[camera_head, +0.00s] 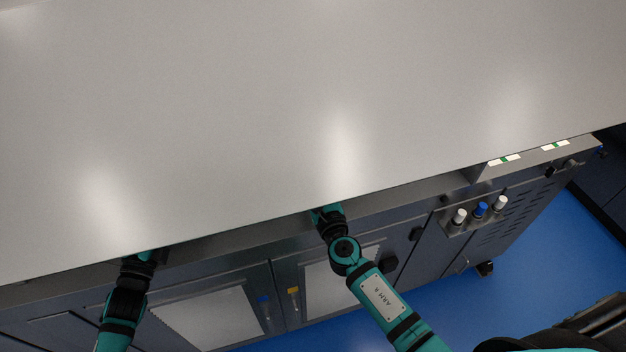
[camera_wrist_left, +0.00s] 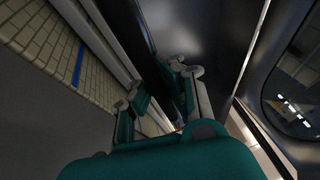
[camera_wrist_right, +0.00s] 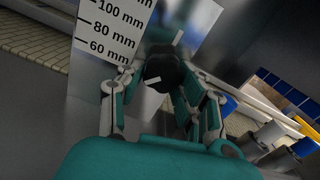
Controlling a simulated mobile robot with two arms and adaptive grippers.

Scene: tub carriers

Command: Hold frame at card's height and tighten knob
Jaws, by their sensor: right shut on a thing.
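A black knob (camera_wrist_right: 160,66) with a white mark shows in the right wrist view. My right gripper (camera_wrist_right: 160,88) is shut on it, a finger on either side. A white card (camera_wrist_right: 108,28) with black marks for 60, 80 and 100 mm stands upright just left of the knob. In the left wrist view my left gripper (camera_wrist_left: 158,88) has its fingers apart around a dark edge of metal (camera_wrist_left: 150,62), which I take for the frame. Contact there is unclear. In the head view a broad grey panel (camera_head: 300,90) hides both grippers.
Below the panel, a dark cabinet (camera_head: 285,285) carries valves with white and blue caps (camera_head: 480,210) at right. Coloured valves also show in the right wrist view (camera_wrist_right: 270,132).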

